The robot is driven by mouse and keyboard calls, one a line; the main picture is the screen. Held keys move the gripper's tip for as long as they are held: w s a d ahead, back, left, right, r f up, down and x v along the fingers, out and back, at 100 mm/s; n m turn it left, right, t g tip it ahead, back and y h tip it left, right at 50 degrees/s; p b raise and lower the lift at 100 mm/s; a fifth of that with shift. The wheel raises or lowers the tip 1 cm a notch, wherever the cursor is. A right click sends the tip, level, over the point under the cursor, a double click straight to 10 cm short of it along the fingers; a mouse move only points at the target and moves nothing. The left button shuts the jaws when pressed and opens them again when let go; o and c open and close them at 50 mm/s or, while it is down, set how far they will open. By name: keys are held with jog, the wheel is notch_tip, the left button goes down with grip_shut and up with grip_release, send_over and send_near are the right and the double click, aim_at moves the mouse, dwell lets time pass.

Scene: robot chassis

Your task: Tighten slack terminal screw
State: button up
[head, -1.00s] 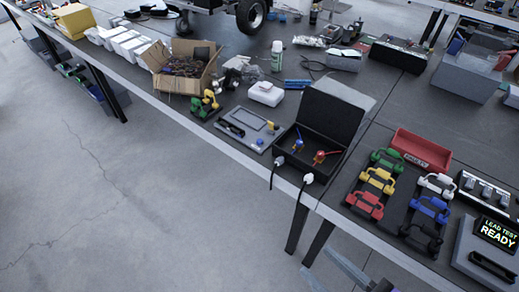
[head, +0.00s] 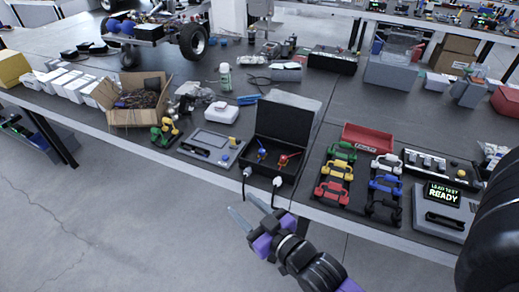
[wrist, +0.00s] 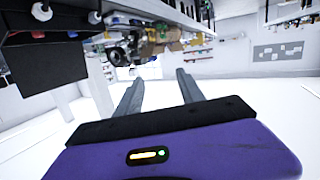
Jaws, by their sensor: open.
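No terminal screw can be made out in either view. An open black case (head: 283,125) stands near the table's front edge in the head view, with a blue-handled item (head: 261,154) and a red-handled item (head: 284,160) inside. Two white plugs (head: 277,181) with cables hang at its front edge. My gripper (head: 240,201) is open and empty, in front of and below the table edge, apart from the case. In the wrist view its two grey fingers (wrist: 158,76) are spread with nothing between them.
Left of the case lies a grey panel (head: 211,148); a cardboard box (head: 135,110) is farther left. Right are coloured clip-like holders (head: 334,170), a red tray (head: 366,140) and a tester reading "LEAD TEST READY" (head: 444,194). The floor in front is clear.

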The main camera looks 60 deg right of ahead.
jog(key=w+d+f+m+g+h, duration=0.1)
jog(key=w+d+g, duration=0.1)
jog(key=w+d, duration=0.35)
jog(key=w+d+f+m+g+h, duration=0.1)
jog(key=w+d, duration=0.2)
jog(key=d, duration=0.6)
jog(key=m+g+y+p, duration=0.2)
jog(key=g, duration=0.4)
send_over(262, 150)
jog(key=shift+s+a+f+n+g+y, duration=0.15)
jog(key=shift+f+g+y, duration=0.35)
jog(key=shift+f, duration=1.25)
jog(key=shift+s+d+f+n+g+y, duration=0.1)
jog(key=shift+f+n+g+y, duration=0.4)
jog(key=shift+f, duration=1.25)
jog(key=shift+s+a+f+m+g+y, duration=0.25)
jog(key=shift+f+y, duration=0.45)
jog(key=shift+f, duration=1.05)
jog(key=shift+w+d, duration=0.15)
jog(key=shift+w, duration=0.05)
jog(key=shift+c, duration=0.4)
grip_shut()
